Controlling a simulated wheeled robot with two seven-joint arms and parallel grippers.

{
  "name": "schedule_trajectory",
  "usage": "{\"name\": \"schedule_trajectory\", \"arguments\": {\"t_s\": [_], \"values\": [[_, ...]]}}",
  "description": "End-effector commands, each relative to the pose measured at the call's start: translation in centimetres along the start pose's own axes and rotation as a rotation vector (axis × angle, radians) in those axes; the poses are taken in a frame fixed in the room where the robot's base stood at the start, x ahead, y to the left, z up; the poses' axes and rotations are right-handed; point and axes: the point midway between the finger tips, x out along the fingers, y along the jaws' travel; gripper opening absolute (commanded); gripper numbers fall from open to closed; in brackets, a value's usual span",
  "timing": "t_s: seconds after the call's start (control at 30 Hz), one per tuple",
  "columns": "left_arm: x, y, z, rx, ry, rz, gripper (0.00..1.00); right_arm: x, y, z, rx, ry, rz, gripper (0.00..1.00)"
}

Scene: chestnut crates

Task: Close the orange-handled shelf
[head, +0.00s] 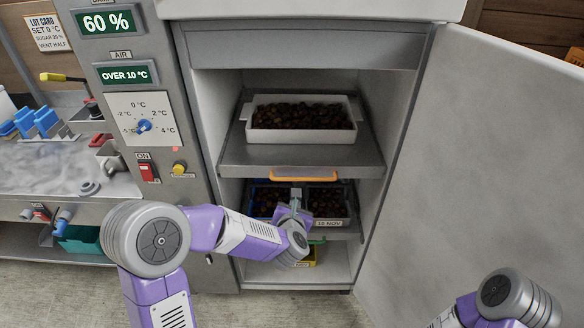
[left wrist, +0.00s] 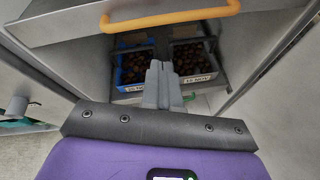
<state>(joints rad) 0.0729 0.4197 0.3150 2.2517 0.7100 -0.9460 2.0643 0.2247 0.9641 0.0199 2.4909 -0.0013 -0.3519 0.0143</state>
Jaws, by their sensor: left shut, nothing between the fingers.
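The grey shelf (head: 235,155) with the orange handle (head: 304,173) is the upper shelf in the open cabinet. Its front edge appears to stand forward of the shelf below. It bears a white tray (head: 302,135) of chestnuts. My left gripper (head: 295,195) is shut and empty, just below and in front of the orange handle. In the left wrist view, the closed fingers (left wrist: 160,75) point into the cabinet below the handle (left wrist: 170,18), apart from it in the picture. The lower crates are partly hidden behind the gripper. My right arm shows at the lower right, its gripper out of view.
A lower shelf holds dark chestnut crates, one blue (left wrist: 130,75), with date labels and a green handle (head: 317,241) below. A yellow item (head: 310,256) sits at the bottom. The cabinet door (head: 475,150) stands wide open at right. A control panel (head: 140,110) is at left.

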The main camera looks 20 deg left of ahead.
Motion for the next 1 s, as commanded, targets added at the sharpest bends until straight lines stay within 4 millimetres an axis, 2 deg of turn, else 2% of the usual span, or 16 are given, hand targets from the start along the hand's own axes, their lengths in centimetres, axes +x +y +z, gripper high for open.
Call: {"name": "schedule_trajectory", "arguments": {"t_s": [0.03,0.1,0.27,0.37,0.73,1.0], "values": [[-0.6,0.8,1.9,-0.09,-0.025,0.027,0.0,-0.5,-0.2,0.0,0.0,0.0,0.0,0.0],[-1.1,1.5,3.3,-0.195,-0.05,0.055,0.0,-0.7,-0.2,0.0,0.0,0.0,0.0,0.0],[-1.4,2.3,4.7,-0.309,-0.076,0.082,0.0,-0.8,-0.3,0.0,0.0,0.0,0.0,0.0],[-0.4,2.4,4.7,-0.321,-0.075,0.084,0.0,-0.7,-0.3,0.0,0.0,0.0,0.0,0.0],[6.1,3.0,5.0,-0.316,-0.075,0.085,0.0,-0.5,-0.2,0.0,0.0,0.0,0.0,0.0],[8.2,3.2,5.2,-0.314,-0.076,0.083,0.0,-0.5,-0.2,0.0,0.0,0.0,0.0,0.0]]}}
